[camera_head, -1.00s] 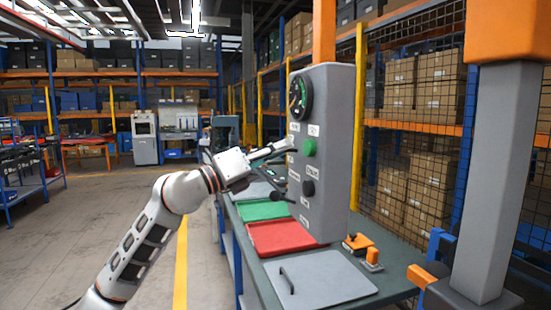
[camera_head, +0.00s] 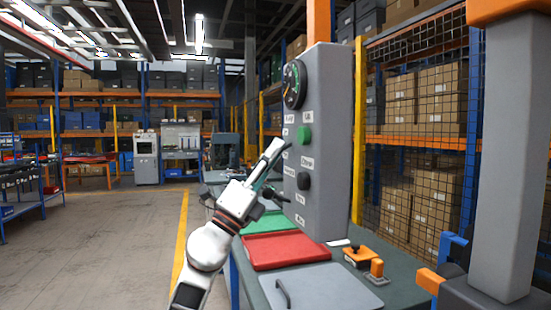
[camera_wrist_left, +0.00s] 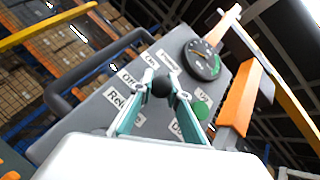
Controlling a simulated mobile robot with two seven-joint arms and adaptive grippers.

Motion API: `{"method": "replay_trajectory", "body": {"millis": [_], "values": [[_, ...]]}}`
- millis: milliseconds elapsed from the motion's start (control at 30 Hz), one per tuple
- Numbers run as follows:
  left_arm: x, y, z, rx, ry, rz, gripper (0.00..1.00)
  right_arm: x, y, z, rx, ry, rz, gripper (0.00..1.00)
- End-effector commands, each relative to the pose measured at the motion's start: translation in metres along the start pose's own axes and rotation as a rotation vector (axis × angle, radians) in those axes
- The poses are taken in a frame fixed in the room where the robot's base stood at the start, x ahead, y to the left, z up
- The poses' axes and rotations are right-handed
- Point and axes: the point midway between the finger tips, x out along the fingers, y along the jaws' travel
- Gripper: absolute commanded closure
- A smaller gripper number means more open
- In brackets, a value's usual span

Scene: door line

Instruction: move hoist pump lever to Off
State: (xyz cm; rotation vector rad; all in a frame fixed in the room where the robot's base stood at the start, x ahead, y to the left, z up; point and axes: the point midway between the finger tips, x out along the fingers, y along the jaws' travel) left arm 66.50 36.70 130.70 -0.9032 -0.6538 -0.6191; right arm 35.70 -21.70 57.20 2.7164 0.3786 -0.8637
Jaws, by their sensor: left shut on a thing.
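The grey control panel (camera_head: 330,150) stands upright at the centre of the head view, with a gauge, a green button (camera_head: 304,135), a round black knob (camera_head: 303,181) and white labels. My left gripper (camera_head: 280,153) is in front of the panel's left side. In the left wrist view, its teal fingers (camera_wrist_left: 160,92) are closed around a black ball-shaped lever knob (camera_wrist_left: 162,86). The "On" label (camera_wrist_left: 150,60) and "Off" label (camera_wrist_left: 128,78) show beyond the knob. The lever's shaft is hidden, so its exact setting cannot be told. My right gripper is not in view.
A red tray (camera_head: 285,251) and a green tray (camera_head: 268,223) lie on the bench below the panel. A grey plate with a handle (camera_head: 325,287) lies nearer. A grey post (camera_head: 503,180) stands at right. The floor at left is open.

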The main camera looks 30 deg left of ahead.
Motion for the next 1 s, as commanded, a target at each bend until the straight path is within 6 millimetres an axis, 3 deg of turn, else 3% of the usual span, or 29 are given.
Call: {"method": "replay_trajectory", "body": {"millis": [367,400,467,833,1000], "values": [[0.0,0.001,-0.001,-0.002,-0.005,-0.001,1.0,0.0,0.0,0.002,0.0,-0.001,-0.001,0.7],[0.0,0.001,-0.001,-0.002,-0.005,-0.001,0.82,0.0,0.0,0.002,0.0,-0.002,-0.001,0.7],[0.0,0.001,-0.001,-0.003,-0.004,-0.001,0.67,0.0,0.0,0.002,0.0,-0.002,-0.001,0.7],[-0.001,0.0,0.0,-0.002,-0.004,-0.002,0.67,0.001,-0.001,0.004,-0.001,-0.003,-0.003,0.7],[-0.016,0.001,-0.001,-0.001,-0.003,0.0,0.67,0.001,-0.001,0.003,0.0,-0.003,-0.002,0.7]]}}
